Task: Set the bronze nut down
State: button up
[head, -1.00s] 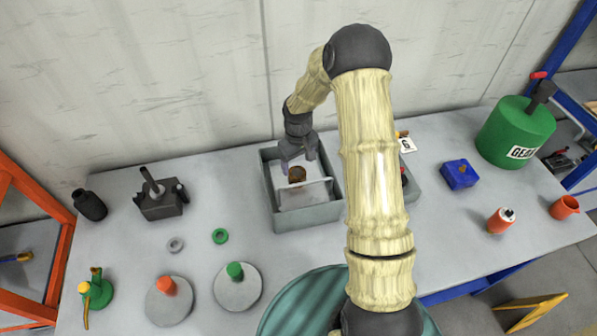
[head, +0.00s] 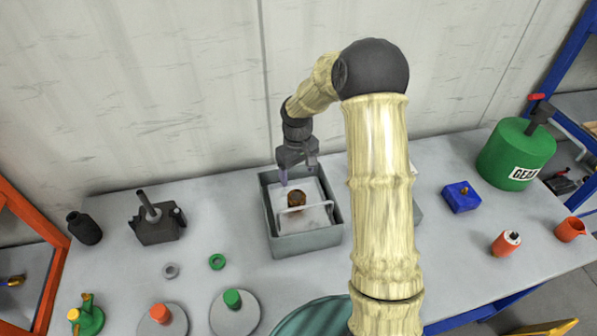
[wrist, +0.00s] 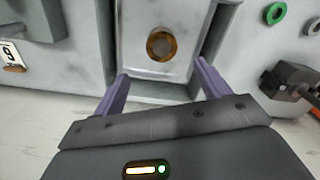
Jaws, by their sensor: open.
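The bronze nut (head: 297,200) sits on a light plate inside the grey tray (head: 305,244) on the table. In the wrist view the bronze nut (wrist: 161,44) stands on the pale plate (wrist: 158,68), with a dark hole in its middle. My gripper (head: 298,172) is above the back of the tray, apart from the nut. In the wrist view my gripper (wrist: 160,82) has its two purple fingers spread wide, with nothing between them. The underside of the nut is hidden.
Left of the tray lie a green ring (head: 217,262), a grey ring (head: 170,270) and a dark block with a rod (head: 157,225). A blue block (head: 461,197) and a green weight (head: 515,153) stand at right. My arm hides the table right of the tray.

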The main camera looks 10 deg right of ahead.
jog(key=s+r+m+t, duration=0.1)
jog(key=s+r, duration=0.3)
jog(key=s, duration=0.7)
jog(key=s+r+m+t, duration=0.1)
jog(key=s+r+m, duration=0.2)
jog(key=s, duration=0.7)
jog(key=shift+s+d+r+m+t, duration=0.15)
jog(key=shift+s+r+m+t, duration=0.2)
jog(key=shift+r, duration=0.6)
